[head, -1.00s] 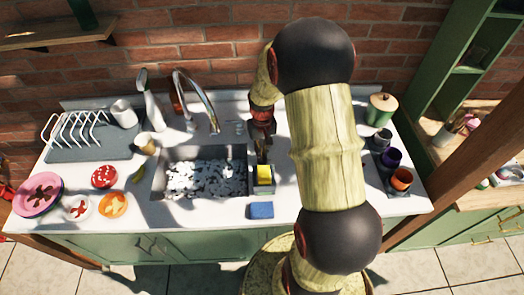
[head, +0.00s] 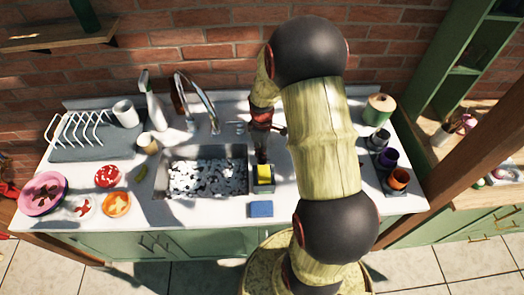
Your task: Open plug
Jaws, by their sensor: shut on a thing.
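The sink (head: 246,160) is set in the white counter, with white foam (head: 205,180) in broken patches over a darker surface. No drain plug shows; the foam covers the sink bottom. My gripper (head: 262,157) points down at the counter just right of the sink, behind the yellow-topped holder. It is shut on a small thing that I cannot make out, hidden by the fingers. Small clear or metal fittings (head: 237,127) stand behind the sink, left of my gripper.
The curved faucet (head: 196,95) arches behind the sink. A yellow sponge in a dark holder (head: 263,180) and a blue sponge (head: 261,209) are at the sink's right. Plates (head: 41,193) and bowls are left; cups (head: 389,158) and a canister (head: 378,109) right.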

